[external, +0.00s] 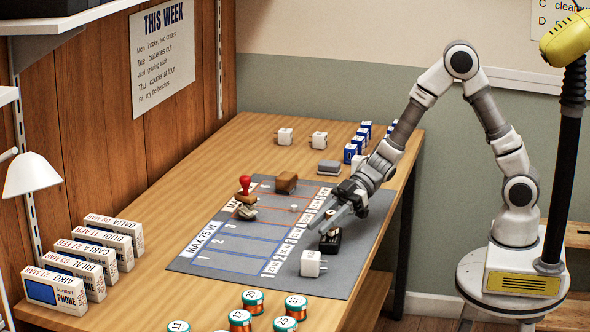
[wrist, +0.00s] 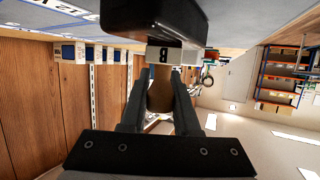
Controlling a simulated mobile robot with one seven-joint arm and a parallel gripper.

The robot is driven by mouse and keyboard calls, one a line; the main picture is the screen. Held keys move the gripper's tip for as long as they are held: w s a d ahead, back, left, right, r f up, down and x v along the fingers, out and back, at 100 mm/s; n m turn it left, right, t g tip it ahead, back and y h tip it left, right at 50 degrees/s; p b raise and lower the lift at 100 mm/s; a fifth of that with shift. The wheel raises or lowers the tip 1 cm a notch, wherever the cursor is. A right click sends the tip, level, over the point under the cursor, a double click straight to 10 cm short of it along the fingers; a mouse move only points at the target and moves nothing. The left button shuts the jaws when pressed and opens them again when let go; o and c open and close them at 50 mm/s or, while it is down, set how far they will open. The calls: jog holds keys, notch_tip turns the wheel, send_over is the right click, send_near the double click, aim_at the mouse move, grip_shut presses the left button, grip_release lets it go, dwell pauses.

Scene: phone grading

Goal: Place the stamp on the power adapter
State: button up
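In the wrist view my gripper (wrist: 160,85) has its fingers against both sides of a brown cylindrical handle, that of a stamp with a pale block marked "B" (wrist: 164,54). A black block-shaped thing, seemingly a power adapter (wrist: 155,20), lies just beyond the stamp block; whether they touch I cannot tell. In the external view my gripper (external: 345,205) is low over the grey mat, directly above the black adapter (external: 330,244). The held stamp is mostly hidden there by the fingers. A red-handled stamp (external: 246,187) stands at the mat's far left.
The grey mat (external: 215,262) has marked rows. A white adapter (external: 312,264) sits in front of the black one.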

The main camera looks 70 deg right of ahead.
jog(key=o, duration=0.4)
jog(key=shift+r, duration=0.25)
jog(key=p+v, duration=0.3)
jog(key=v, duration=0.9)
jog(key=shift+p, duration=0.4)
